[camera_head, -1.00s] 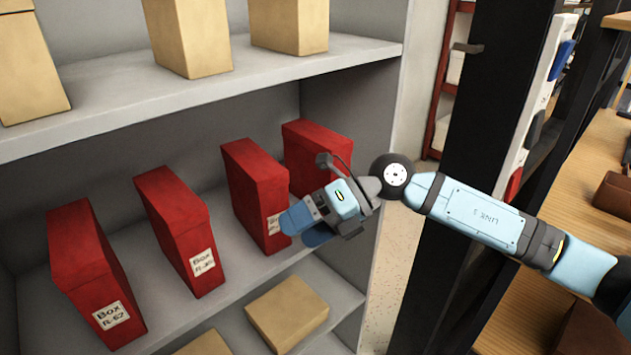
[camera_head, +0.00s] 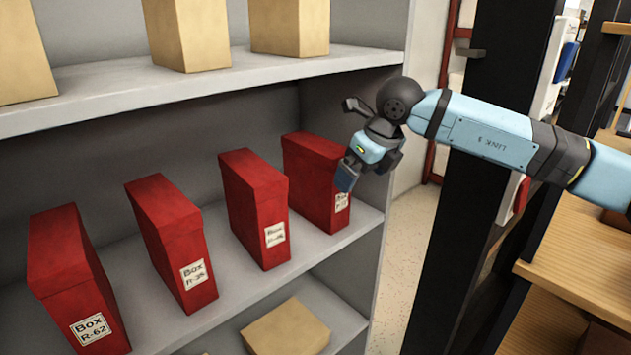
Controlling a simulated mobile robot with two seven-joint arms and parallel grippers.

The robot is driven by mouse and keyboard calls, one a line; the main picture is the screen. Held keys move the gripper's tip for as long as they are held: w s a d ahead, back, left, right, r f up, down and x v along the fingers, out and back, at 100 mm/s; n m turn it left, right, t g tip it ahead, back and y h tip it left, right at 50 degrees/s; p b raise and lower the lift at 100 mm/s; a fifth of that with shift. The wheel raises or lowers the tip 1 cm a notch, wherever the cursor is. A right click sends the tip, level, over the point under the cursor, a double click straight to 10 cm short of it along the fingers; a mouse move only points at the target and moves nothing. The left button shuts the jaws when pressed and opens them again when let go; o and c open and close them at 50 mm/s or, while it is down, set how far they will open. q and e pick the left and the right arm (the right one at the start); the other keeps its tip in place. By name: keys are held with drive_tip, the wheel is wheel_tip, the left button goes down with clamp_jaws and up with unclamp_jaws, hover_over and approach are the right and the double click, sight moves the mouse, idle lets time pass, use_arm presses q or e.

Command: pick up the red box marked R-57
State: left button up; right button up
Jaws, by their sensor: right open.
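Four red boxes stand upright in a row on the middle shelf. The rightmost red box (camera_head: 312,185) is partly behind my right gripper (camera_head: 347,178); its label (camera_head: 342,202) is too small to read surely. My right gripper is open and empty, in front of that box's upper right part; I cannot tell whether it touches. The red box left of it (camera_head: 252,205) has a blurred label. Further left is a red box that seems marked R-35 or R-38 (camera_head: 175,235), then one marked R-62 (camera_head: 72,285). My left gripper is out of view.
The middle shelf (camera_head: 225,282) has narrow gaps between boxes. Tan boxes (camera_head: 187,35) stand on the upper shelf (camera_head: 200,80), and one (camera_head: 287,330) lies below. A grey side wall (camera_head: 372,280) bounds the shelf at right. A black post (camera_head: 460,220) and wooden shelving (camera_head: 580,255) stand further right.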

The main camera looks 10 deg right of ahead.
sight(342, 154)
drive_tip(key=w+a, duration=0.2)
drive_tip(key=w, duration=0.1)
drive_tip(key=w+a, duration=0.1)
drive_tip(key=w, duration=0.1)
drive_tip(key=shift+w+a+f, duration=0.25)
drive_tip(key=shift+a+f, duration=0.1)
drive_tip(key=shift+f, duration=0.15)
drive_tip(key=c, duration=1.6)
